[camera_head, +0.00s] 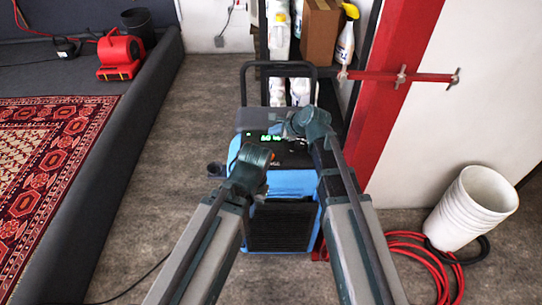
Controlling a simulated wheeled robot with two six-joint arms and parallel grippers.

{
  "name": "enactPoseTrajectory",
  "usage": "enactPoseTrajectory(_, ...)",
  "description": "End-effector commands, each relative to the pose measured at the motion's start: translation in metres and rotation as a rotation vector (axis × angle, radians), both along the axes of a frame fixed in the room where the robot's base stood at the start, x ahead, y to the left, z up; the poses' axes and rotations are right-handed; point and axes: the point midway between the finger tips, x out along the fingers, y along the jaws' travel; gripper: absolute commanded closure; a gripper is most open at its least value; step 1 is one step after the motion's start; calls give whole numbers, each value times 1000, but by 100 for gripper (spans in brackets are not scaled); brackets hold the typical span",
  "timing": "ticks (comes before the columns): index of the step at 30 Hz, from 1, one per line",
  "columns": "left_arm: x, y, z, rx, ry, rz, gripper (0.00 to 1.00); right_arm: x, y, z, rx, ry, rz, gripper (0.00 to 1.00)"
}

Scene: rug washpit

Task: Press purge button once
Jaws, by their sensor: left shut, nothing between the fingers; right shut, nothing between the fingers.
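A blue and grey machine (291,184) with a black handle (279,65) and a dark front grille stands upright on the floor in front of me. Its dark top panel has a lit green display (270,137). I cannot make out a purge button; my grippers cover parts of the panel. My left gripper (258,155) is shut and empty over the panel's near left part, below the display. My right gripper (294,129) is shut and empty over the panel's right side. I cannot tell whether either touches the panel.
A shelf with bottles and a cardboard box (320,32) stands behind the machine, beside a red post (392,75) with a clamp bar. White buckets (470,208) and a red hose (428,250) lie right. A patterned rug (50,160) and red blower (120,55) are left.

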Motion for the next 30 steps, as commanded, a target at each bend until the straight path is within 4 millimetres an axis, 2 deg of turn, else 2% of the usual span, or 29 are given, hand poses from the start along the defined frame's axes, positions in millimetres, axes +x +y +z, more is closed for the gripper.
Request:
enactPoseTrajectory(8, 0, 0, -10, 0, 0, 0, 100, 0, 0, -10, -2, 0, 1, 100)
enactPoseTrajectory(14, 0, 0, -31, 0, 0, 0, 100, 0, 0, -31, -2, 0, 1, 100)
enactPoseTrajectory(24, 0, 0, -77, 0, 0, 0, 100, 0, 0, -77, -3, 0, 2, 100)
enactPoseTrajectory(30, 0, 0, -89, 0, 0, -1, 100, 0, 0, -89, -3, 0, 2, 100)
